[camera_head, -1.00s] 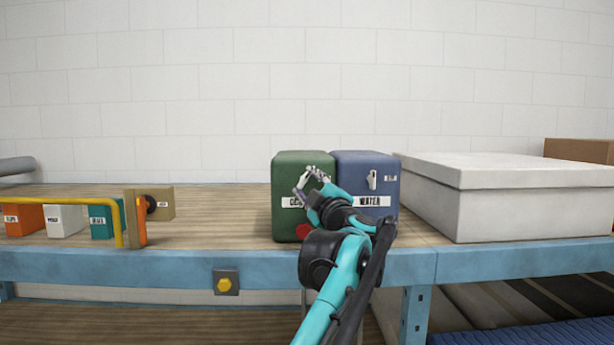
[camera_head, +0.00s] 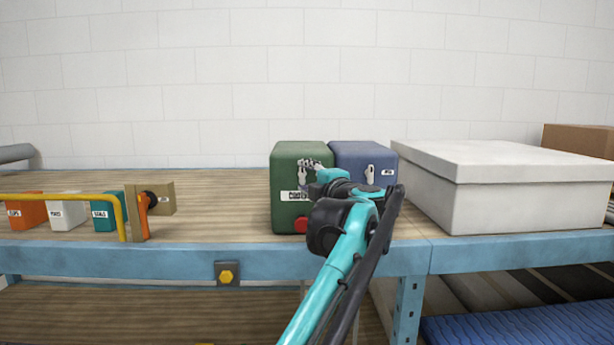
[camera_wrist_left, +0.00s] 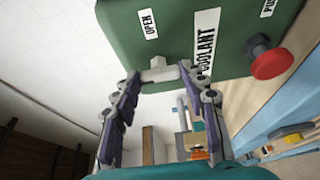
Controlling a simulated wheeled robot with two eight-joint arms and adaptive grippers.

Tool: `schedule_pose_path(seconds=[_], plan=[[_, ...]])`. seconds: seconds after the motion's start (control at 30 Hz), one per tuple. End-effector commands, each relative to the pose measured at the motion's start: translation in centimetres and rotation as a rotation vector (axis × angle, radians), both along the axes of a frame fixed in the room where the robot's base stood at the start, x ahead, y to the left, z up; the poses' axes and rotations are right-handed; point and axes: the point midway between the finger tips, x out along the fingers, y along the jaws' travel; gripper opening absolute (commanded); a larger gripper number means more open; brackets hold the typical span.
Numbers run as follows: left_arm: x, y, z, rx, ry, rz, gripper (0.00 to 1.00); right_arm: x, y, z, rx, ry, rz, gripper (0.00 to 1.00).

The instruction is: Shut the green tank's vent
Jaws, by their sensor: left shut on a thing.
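The green tank (camera_head: 284,178) stands on the bench, its front bearing a COOLANT label and a red button (camera_head: 301,225). It also shows in the left wrist view (camera_wrist_left: 165,20), with an OPEN label (camera_wrist_left: 148,23) above a pale vent handle (camera_wrist_left: 158,72). My left gripper (camera_head: 310,170) is at the tank's upper front. In the left wrist view its two fingers (camera_wrist_left: 160,80) are on either side of the handle and shut on it. The gripper hides the handle in the head view. My right gripper is not in view.
A blue tank (camera_head: 352,152) with a similar pale lever (camera_head: 370,174) stands close on the right. A large white box (camera_head: 500,205) is farther right. Several small labelled blocks (camera_head: 65,214) sit behind a yellow rail (camera_head: 60,197) at left. The bench between is clear.

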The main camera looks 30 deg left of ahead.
Motion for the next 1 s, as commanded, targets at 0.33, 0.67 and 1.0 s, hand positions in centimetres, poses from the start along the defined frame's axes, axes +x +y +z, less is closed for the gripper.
schedule_pose_path(seconds=[0.33,0.67,1.0], plan=[[0.0,0.0,-0.1,-0.008,-0.004,0.000,0.14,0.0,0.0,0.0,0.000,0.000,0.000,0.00],[0.0,0.0,-0.1,-0.006,-0.003,0.000,0.64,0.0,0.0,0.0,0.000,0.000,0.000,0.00],[-1.5,-2.3,0.0,-0.006,-0.003,-0.004,0.64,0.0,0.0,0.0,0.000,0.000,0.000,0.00]])
